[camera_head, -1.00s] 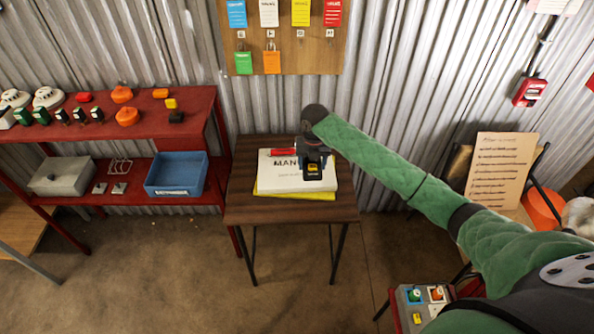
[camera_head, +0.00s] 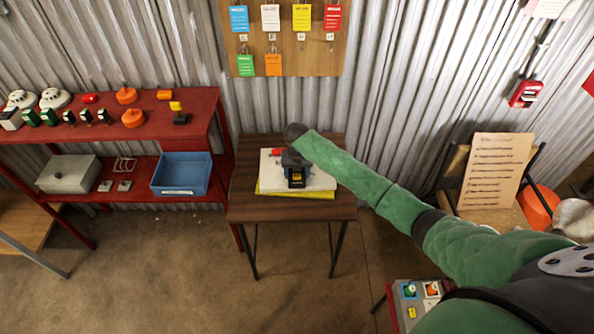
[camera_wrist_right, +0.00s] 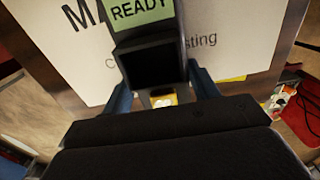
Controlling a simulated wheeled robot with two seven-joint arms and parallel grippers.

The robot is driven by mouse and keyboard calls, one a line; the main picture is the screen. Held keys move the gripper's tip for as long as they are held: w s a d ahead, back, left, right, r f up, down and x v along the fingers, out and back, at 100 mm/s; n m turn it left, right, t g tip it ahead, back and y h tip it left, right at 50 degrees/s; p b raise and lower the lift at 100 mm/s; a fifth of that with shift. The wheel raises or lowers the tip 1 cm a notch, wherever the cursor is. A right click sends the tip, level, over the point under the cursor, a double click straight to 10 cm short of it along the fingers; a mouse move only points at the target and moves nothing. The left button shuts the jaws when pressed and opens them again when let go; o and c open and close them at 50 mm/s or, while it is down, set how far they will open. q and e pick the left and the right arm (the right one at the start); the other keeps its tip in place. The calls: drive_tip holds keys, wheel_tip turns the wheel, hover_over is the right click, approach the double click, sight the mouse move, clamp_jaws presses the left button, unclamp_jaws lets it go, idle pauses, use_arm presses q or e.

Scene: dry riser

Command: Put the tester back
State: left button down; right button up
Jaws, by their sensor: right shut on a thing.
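My right gripper (camera_head: 295,163) is over the small wooden table, shut on the tester. In the right wrist view the tester (camera_wrist_right: 152,62) is a dark device with a green "READY" display, a black panel and a yellow button. It sits between the two blue fingers of the gripper (camera_wrist_right: 163,88). In the head view the dark tester (camera_head: 297,183) with its yellow spot is over the white manual (camera_head: 321,181). I cannot tell whether it touches the manual. A small red piece (camera_head: 276,152) shows beside the gripper. My left gripper is out of view.
The table (camera_head: 290,214) has bare wood along its front. A red shelf (camera_head: 205,103) on the left holds detectors, a blue bin (camera_head: 181,176) and a grey box (camera_head: 68,174). Tags hang on a wall board (camera_head: 285,50). A control box (camera_head: 418,298) stands at lower right.

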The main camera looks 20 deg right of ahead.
sight(297, 173)
drive_tip(key=o, duration=1.2)
drive_tip(key=shift+c, duration=0.2)
drive_tip(key=shift+d+r, duration=0.1)
drive_tip(key=shift+r, duration=0.2)
wheel_tip(297, 173, up, 6)
drive_tip(key=shift+f+b, duration=0.2)
drive_tip(key=shift+b, duration=1.05)
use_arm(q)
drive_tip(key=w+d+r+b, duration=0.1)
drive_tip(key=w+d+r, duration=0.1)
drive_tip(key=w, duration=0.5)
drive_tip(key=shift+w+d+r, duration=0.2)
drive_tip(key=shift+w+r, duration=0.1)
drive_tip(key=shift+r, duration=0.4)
use_arm(e)
wheel_tip(297, 173, up, 6)
drive_tip(key=shift+f, duration=0.1)
